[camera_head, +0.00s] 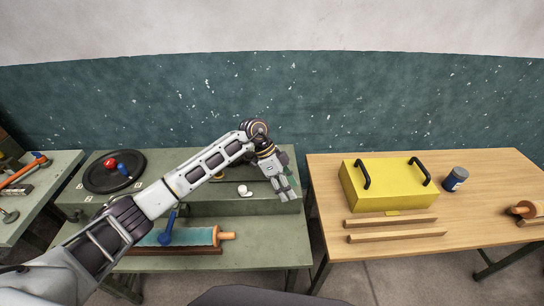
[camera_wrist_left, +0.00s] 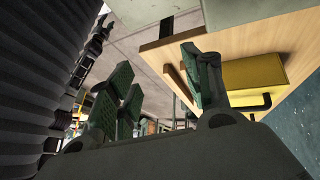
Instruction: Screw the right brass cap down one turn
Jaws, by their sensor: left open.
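I cannot make out a brass cap for certain in either view. My left arm hides part of the shelf. My right gripper is in neither view.

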